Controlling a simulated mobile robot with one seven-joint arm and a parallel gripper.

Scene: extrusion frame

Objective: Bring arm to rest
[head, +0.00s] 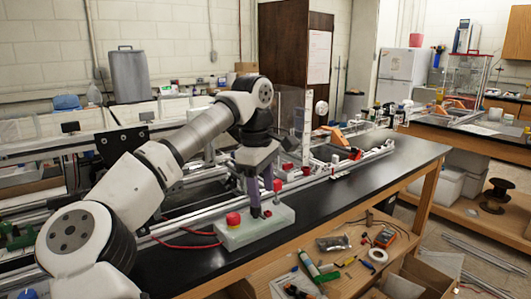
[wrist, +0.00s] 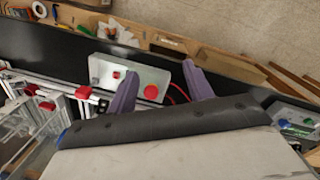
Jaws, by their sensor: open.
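My arm reaches from the lower left over the black bench in the head view. My gripper (head: 261,197) points down just above a pale green control box (head: 258,228) with a red mushroom button (head: 233,219) and a smaller red button. In the wrist view, my gripper (wrist: 158,88) has its two purple fingers well apart with nothing between them that it holds. The box (wrist: 130,77) lies beyond the fingertips there, with its large red button (wrist: 151,92) showing between them. I cannot tell the exact gap between fingertips and box.
An aluminium extrusion frame (head: 345,165) with red and orange parts runs along the black bench (head: 405,160). Red cables (head: 185,245) lie by the box. A wooden lower shelf (head: 345,275) holds tools and tape. The bench's right part is fairly clear.

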